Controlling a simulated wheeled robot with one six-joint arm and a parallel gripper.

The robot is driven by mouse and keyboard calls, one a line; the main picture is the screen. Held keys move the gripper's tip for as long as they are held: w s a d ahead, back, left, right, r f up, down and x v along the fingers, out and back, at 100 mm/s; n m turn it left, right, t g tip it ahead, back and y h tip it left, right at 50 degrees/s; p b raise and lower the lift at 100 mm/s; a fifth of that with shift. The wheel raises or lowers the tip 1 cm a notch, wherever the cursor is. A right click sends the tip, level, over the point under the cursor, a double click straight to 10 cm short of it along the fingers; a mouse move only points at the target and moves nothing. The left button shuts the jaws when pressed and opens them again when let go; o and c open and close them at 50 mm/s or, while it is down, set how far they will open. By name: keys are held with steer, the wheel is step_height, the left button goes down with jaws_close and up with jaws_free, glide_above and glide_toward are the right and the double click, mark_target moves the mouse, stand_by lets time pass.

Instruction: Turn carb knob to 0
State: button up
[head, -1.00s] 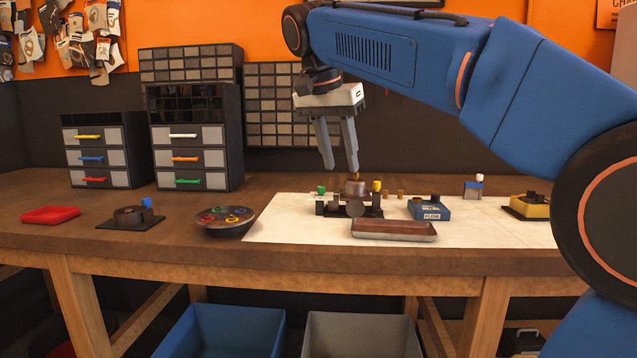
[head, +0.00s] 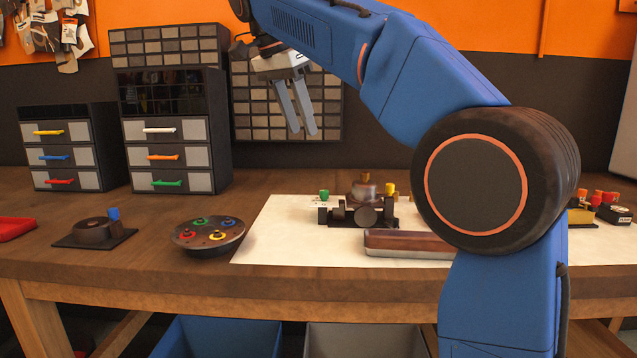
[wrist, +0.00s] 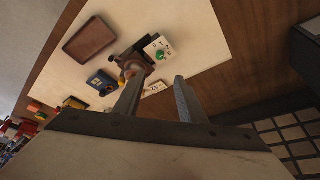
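The carburetor (head: 364,191), a dark metal assembly with a brownish round top, stands on a white mat. A green knob (head: 324,195) sits at its left on a small white plate; the knob also shows from above in the wrist view (wrist: 160,55). The plate's marks are too small to read, so I cannot tell the knob's setting. A yellow knob (head: 390,188) is at the carburetor's right. My gripper (head: 303,133) is open and empty, above and left of the carburetor, touching nothing. In the wrist view its fingers (wrist: 158,88) are apart.
A brown tray (head: 400,250) lies in front of the carburetor. A round dish with colored knobs (head: 208,246) and a dark block with a blue knob (head: 95,242) are at left. Drawer cabinets (head: 176,155) stand behind.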

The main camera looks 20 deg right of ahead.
mark_target(324, 191)
steer(key=x, duration=1.7)
steer(key=shift+f, duration=0.1)
jaws_close()
